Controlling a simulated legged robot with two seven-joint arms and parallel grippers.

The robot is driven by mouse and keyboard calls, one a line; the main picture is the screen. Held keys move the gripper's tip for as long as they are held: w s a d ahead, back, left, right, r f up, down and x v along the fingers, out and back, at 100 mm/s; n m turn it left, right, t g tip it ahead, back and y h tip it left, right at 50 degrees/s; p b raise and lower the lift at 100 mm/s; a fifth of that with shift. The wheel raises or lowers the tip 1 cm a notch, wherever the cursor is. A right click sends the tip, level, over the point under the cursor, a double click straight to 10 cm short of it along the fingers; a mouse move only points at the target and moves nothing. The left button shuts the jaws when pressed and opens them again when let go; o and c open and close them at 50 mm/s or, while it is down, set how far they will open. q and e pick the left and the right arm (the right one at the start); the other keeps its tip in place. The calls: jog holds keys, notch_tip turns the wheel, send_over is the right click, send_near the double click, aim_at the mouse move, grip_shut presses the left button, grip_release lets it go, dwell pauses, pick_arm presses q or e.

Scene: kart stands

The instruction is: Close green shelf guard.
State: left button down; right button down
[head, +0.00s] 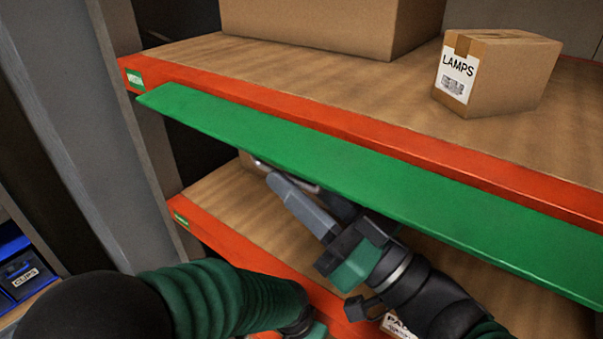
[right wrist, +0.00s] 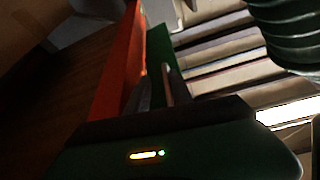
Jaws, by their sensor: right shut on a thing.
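The green shelf guard (head: 350,180) is a long flat bar running along the front of the upper shelf's orange edge, standing out from it. In the right wrist view the green guard (right wrist: 158,48) runs beside the orange edge, down to the fingertips. My right gripper (head: 290,195) is below the guard, its grey fingers pointing up and left. In the right wrist view its fingers (right wrist: 157,90) are shut at the guard; the exact contact is dark and partly hidden. My left arm crosses the bottom left, and its fingers are out of view.
The upper shelf (head: 300,75) carries a LAMPS box (head: 505,75) and a larger carton (head: 310,22). The lower shelf (head: 215,197) lies beneath the guard. A grey upright (head: 85,120) stands at left, with a blue CLIPS bin (head: 22,275) beyond it.

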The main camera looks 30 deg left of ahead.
jog(key=shift+s+d+r, duration=0.1)
jog(key=shift+s+r, duration=0.15)
jog(key=shift+r, duration=0.25)
jog(key=shift+s+r, duration=0.2)
jog(key=shift+r, duration=0.25)
jog(key=shift+f, duration=0.35)
pick_arm(q)
jog(key=shift+s+a+r, duration=0.15)
jog(key=shift+s+r, duration=0.1)
jog(key=shift+s, duration=0.35)
pick_arm(e)
jog(key=shift+s, duration=0.1)
jog(key=shift+a, duration=0.2)
